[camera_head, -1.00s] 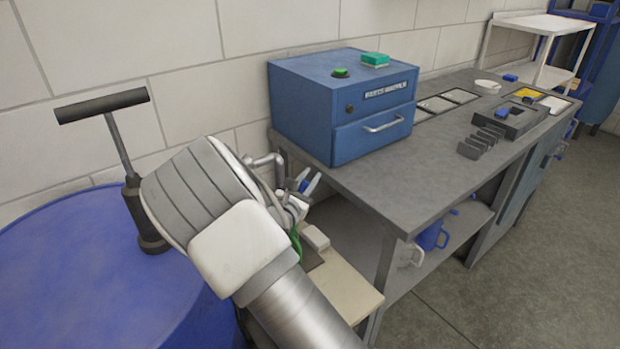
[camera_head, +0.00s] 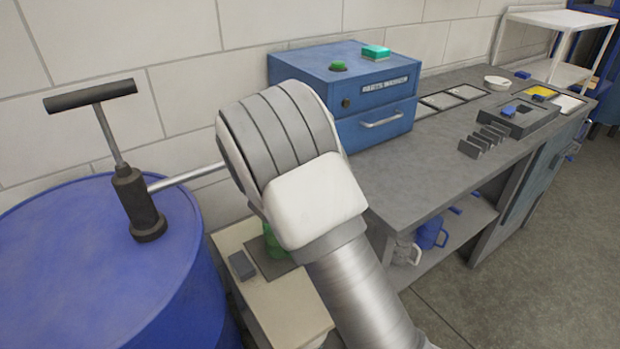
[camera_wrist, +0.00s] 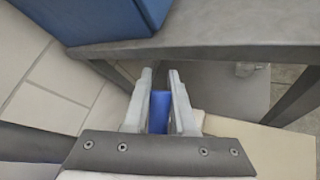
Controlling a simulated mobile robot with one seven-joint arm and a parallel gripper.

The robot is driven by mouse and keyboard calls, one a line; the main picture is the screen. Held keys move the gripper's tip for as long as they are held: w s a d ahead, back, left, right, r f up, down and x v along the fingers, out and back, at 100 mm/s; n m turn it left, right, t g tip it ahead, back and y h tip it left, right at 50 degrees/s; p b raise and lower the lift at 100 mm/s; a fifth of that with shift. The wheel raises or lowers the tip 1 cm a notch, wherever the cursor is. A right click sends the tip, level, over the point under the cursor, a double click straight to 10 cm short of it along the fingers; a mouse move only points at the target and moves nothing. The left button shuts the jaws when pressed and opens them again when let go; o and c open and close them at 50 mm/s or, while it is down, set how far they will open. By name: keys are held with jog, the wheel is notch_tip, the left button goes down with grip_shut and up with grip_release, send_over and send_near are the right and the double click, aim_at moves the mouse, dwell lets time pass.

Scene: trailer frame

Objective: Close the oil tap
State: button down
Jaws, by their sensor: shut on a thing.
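The oil tap shows in the wrist view as a blue handle (camera_wrist: 160,110) between the fingers of my gripper (camera_wrist: 160,76). My gripper is shut on this blue handle. In the head view my own arm hides the gripper and the tap. A metal spout pipe (camera_head: 185,177) runs right from the dark hand pump (camera_head: 137,205) on the blue drum (camera_head: 60,270) and passes behind my arm. I cannot tell how far the tap is turned.
A small pale table (camera_head: 290,312) stands below, with a green container (camera_head: 272,243) on a dark mat and a grey block (camera_head: 241,265). A grey workbench (camera_head: 400,185) with a blue cabinet (camera_head: 360,95) stands right. Mugs (camera_head: 430,235) sit on its lower shelf.

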jog(key=shift+f+m+g+y, duration=0.5)
jog(key=shift+f+g+y, duration=0.5)
jog(key=shift+f, duration=0.25)
jog(key=shift+f+m+g+y, duration=0.5)
jog(key=shift+f+g+y, duration=0.45)
jog(key=shift+f, duration=0.25)
jog(key=c, duration=0.7)
grip_release()
jog(key=shift+c, duration=0.2)
jog(key=p+v, duration=0.4)
jog(key=v, duration=1.3)
jog(key=shift+s, duration=0.2)
jog(key=shift+d+r, duration=0.15)
